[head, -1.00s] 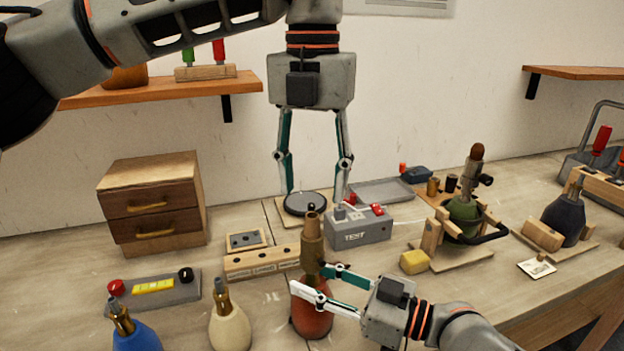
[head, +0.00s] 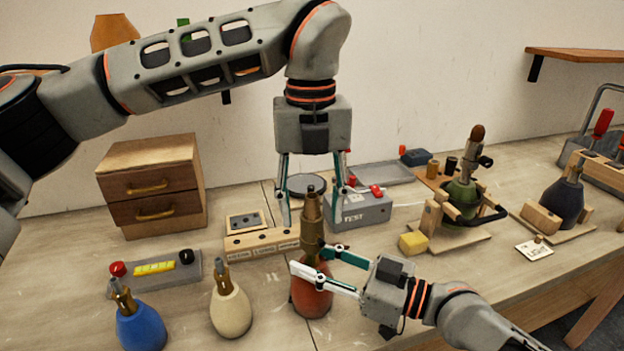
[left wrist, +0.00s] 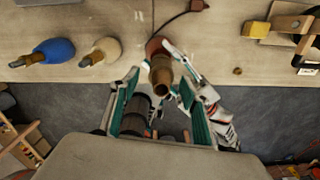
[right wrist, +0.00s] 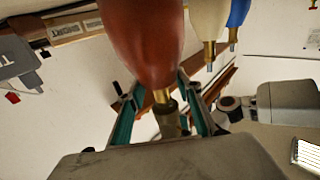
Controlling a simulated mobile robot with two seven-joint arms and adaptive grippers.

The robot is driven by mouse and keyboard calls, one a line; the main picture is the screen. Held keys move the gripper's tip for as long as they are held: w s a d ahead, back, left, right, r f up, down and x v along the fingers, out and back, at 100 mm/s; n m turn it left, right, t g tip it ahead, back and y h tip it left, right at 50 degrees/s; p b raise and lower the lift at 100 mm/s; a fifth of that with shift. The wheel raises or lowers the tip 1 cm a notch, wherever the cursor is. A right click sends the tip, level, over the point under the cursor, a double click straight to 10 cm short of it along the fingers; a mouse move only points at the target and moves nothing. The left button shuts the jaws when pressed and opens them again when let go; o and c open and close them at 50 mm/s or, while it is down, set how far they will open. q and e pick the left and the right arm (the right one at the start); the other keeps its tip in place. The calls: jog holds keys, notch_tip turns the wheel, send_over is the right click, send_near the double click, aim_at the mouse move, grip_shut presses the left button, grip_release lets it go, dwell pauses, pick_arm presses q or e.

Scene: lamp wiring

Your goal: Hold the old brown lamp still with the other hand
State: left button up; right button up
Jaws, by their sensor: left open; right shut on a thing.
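The old brown lamp (head: 312,292) stands upright on the table at the front middle, with a reddish-brown body and a tall brass neck (head: 311,215). My right gripper (head: 318,263) is shut on it around the upper body, from the right. The brown body fills the top of the right wrist view (right wrist: 145,40). My left gripper (head: 312,212) is open and points down, its fingers on either side of the brass neck in the head view. In the left wrist view the neck (left wrist: 161,75) shows between the open fingers; contact cannot be told.
A cream lamp (head: 230,308) and a blue lamp (head: 140,328) stand to the left. A wooden block with holes (head: 262,243) and a grey test box (head: 360,213) are behind. A yellow block (head: 413,243) and a green lamp (head: 461,196) in a wooden cradle are to the right.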

aim_at(312, 216)
pick_arm(q)
jog(key=shift+f, duration=1.95)
jog(key=c, duration=1)
jog(key=o, duration=1)
jog(key=shift+r, duration=0.1)
